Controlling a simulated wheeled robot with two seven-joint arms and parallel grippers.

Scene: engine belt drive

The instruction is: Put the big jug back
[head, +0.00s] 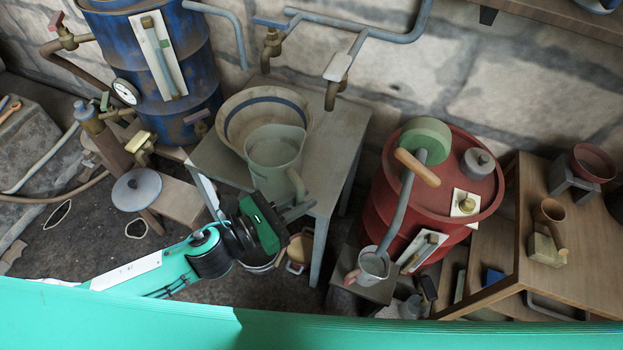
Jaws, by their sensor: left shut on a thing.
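The big jug (272,158) is grey-green with a wide open mouth. It is upright at the front of the grey table, and its handle (296,184) faces front right. My left gripper (288,208) reaches in from the lower left and is shut on the jug at its handle. The jug's base is partly hidden by the gripper, so I cannot tell whether it touches the table. My right gripper is not in view.
A wide bowl (240,113) with a dark blue band stands right behind the jug on the grey table (333,140). Brass taps (272,44) hang above. A blue drum (185,62) stands left, and a red drum (380,205) with a pump stands right. The table's right part is clear.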

